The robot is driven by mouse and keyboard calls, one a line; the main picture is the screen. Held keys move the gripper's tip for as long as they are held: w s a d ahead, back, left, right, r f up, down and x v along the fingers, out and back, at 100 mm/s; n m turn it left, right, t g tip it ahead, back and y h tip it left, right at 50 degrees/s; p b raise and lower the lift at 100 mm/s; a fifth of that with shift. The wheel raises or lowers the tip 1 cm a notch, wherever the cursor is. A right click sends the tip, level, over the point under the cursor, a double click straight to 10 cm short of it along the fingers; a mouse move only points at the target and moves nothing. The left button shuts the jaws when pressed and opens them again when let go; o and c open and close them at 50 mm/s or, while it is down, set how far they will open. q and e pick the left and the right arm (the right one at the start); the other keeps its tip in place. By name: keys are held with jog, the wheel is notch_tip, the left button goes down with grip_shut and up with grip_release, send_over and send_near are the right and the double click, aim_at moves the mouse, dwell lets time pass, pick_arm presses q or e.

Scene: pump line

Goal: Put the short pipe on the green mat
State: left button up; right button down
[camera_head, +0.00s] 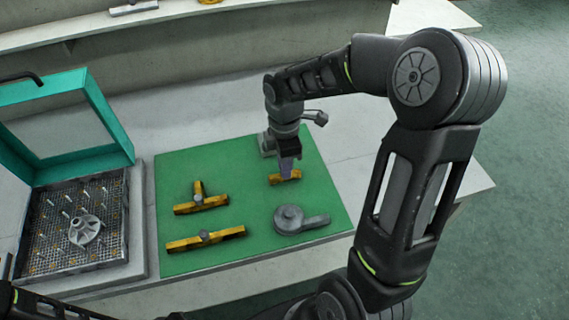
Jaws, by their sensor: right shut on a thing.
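The short pipe (285,177) is a small yellow piece at the back right part of the green mat (240,205). My right gripper (286,170) comes down on it from above and is shut on it. The pipe is over the mat and looks at or very near its surface; I cannot tell if it touches. The gripper hides part of its middle. My left gripper is not in view; only dark parts of my arm show at the bottom left.
On the mat lie a yellow tee-shaped pipe (201,203), a longer yellow pipe with a grey fitting (205,240) and a grey round part with a handle (300,219). Left of the mat stands an open teal-lidded machine (122,140) with a pegged tray holding a grey part (86,230).

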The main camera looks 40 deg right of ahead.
jog(key=shift+f, duration=0.1)
jog(key=shift+f, duration=0.15)
jog(key=c, duration=1.3)
grip_release()
notch_tip(320, 180, up, 12)
jog(key=shift+r, duration=0.25)
